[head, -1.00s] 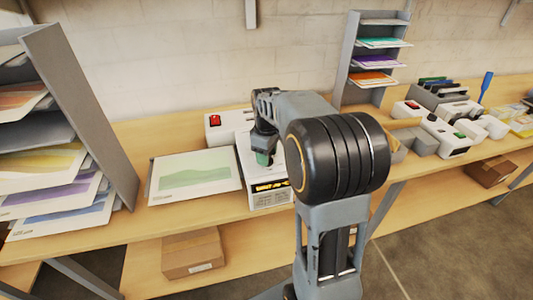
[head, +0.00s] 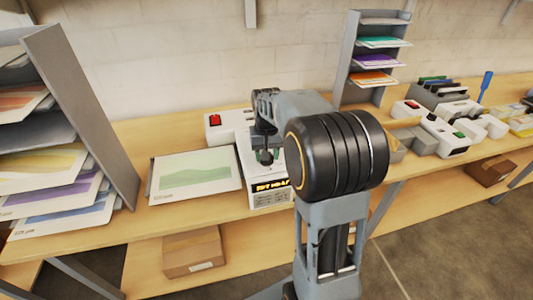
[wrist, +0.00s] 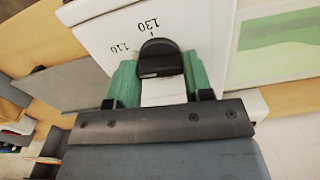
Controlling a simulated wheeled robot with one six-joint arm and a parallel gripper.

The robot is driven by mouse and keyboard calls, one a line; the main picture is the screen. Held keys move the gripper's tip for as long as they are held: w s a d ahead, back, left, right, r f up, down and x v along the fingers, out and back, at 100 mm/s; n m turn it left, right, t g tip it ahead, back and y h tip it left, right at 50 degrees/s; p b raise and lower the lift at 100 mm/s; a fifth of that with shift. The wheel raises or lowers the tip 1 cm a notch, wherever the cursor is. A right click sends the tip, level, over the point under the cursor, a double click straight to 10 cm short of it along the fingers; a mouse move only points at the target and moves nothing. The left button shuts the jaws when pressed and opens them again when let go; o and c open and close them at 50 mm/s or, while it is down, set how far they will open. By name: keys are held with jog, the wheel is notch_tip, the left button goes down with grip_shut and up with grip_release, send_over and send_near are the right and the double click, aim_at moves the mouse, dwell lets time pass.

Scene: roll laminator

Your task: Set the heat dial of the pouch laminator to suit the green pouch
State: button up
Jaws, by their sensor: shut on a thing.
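The white pouch laminator (head: 270,198) stands on the bench with a dark display strip with yellow characters on its front, too small to read. In the wrist view, its black heat dial (wrist: 160,48) sits on a white face printed 130 just above it and 110 to the left. I cannot make out a pointer mark on the dial. My gripper (wrist: 159,75) is shut on the dial, one green finger pad on each side. In the head view my gripper (head: 265,156) is over the laminator's top. The green pouch (head: 194,176) lies flat just left of the laminator.
A white box with a red switch (head: 215,121) stands behind the laminator. A grey rack of colored sheets (head: 90,110) is at the left. Another rack (head: 352,75) stands at the back. A cardboard box (head: 193,253) sits on the lower shelf.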

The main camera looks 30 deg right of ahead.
jog(key=shift+m, duration=2.3)
jog(key=o, duration=0.9)
jog(key=shift+r, duration=0.15)
notch_tip(320, 180, up, 14)
jog(key=shift+f, duration=0.2)
